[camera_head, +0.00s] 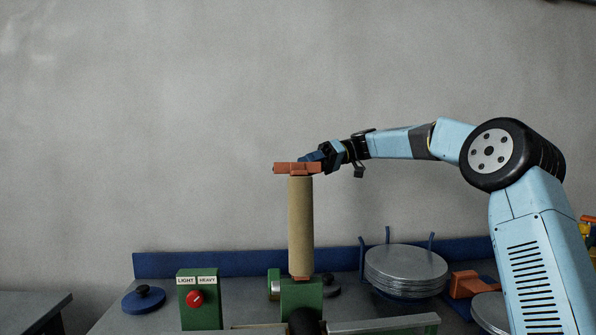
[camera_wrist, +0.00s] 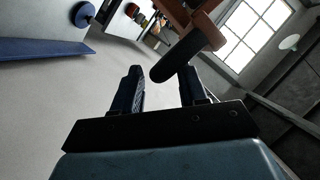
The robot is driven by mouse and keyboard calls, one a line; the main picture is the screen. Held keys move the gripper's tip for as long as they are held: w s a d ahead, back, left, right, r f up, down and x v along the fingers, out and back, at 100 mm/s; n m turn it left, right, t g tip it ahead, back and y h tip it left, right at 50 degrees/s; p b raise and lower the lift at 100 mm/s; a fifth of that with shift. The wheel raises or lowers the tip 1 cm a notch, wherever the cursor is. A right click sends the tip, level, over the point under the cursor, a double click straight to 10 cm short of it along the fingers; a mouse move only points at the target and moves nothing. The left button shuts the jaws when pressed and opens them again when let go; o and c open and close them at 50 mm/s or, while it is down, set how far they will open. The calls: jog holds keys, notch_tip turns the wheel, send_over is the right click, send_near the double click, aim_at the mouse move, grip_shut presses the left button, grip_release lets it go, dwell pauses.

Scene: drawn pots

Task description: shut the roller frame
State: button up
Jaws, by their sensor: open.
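The roller frame stands upright, with a tan roller (camera_head: 301,226) above a green base (camera_head: 302,297) and an orange-red crossbar (camera_head: 290,168) on its top end. My gripper (camera_head: 313,157) is at the right part of that crossbar, with its blue fingers just above and beside it. In the wrist view my gripper (camera_wrist: 161,82) is open. A dark rounded grip (camera_wrist: 187,60) on an orange-brown bar (camera_wrist: 207,32) reaches toward the gap between the fingertips. I cannot tell whether it touches a finger. The lower joint of the frame is partly hidden.
A green box (camera_head: 198,312) with a red knob (camera_head: 195,299) marked LIGHT and HEAVY stands left of the base. A blue disc (camera_head: 143,300) lies farther left. A stack of grey discs (camera_head: 405,267) and an orange block (camera_head: 468,284) are at right. A blue rail runs along the back.

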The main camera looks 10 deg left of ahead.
jog(key=shift+x, duration=1.4)
grip_shut()
